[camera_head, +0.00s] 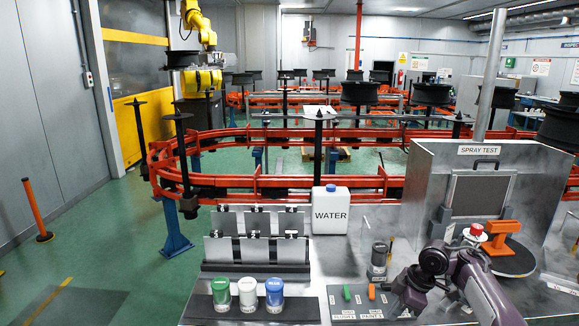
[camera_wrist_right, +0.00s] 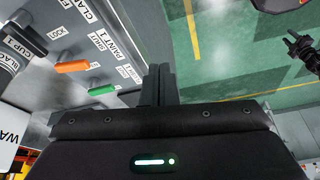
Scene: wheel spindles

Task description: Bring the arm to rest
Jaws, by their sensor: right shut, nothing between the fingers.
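My right arm (camera_head: 480,285), purple and dark grey, comes in from the lower right over the front of the metal bench. Its gripper (camera_wrist_right: 158,85) shows in the right wrist view with the two dark fingers together and nothing between them. In the head view the fingertips are hard to make out near the bench's front edge. The wrist view shows bench labels, an orange piece (camera_wrist_right: 72,67) and a green piece (camera_wrist_right: 103,90) to the left of the fingers, apart from them. My left gripper is not in view.
Green (camera_head: 220,294), white (camera_head: 274,294) and blue-white cups stand at the bench's front left. A dark cup (camera_head: 378,262) stands near my arm. A white WATER container (camera_head: 330,210) is behind. The spray test booth (camera_head: 480,185) and orange tool (camera_head: 500,238) are right. Green floor (camera_wrist_right: 225,50) is open.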

